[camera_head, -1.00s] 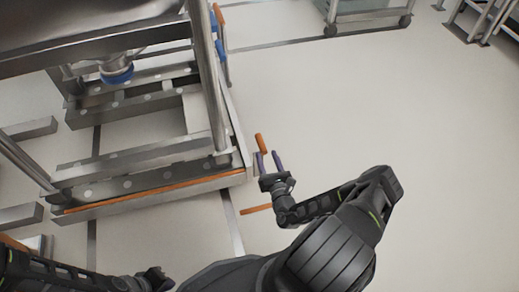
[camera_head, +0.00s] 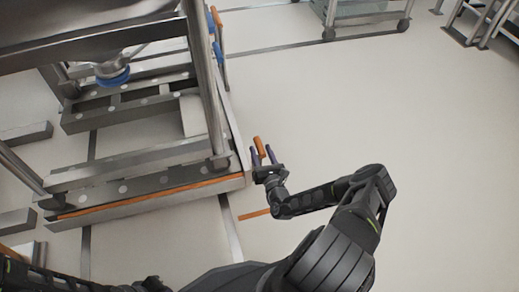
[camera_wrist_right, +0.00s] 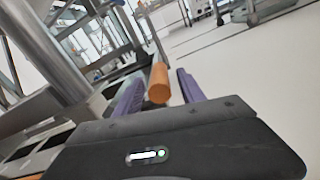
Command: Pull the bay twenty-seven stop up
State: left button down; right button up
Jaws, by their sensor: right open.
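An orange cylindrical handle (camera_head: 259,147) stands out beside the front right corner of the metal rack; I take it for the bay's stop, but no number is readable. My right gripper (camera_head: 262,154) is open, with its two purple fingers on either side of the handle. In the right wrist view the handle's round end (camera_wrist_right: 158,93) shows between the open fingers (camera_wrist_right: 158,90), with gaps on both sides. The handle's lower attachment is hidden. My left gripper (camera_head: 152,285) is only partly seen at the bottom edge, away from the rack.
The metal rack (camera_head: 150,155) fills the left, with an orange strip (camera_head: 140,197) along its front rail and blue handles (camera_head: 219,50) farther back. Another orange bar (camera_head: 254,214) lies low near my right forearm. A wheeled cart (camera_head: 365,18) stands behind. The right floor is clear.

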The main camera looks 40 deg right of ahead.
jog(key=shift+x, duration=1.1)
jog(key=shift+c, duration=0.2)
grip_shut()
dwell(0.5)
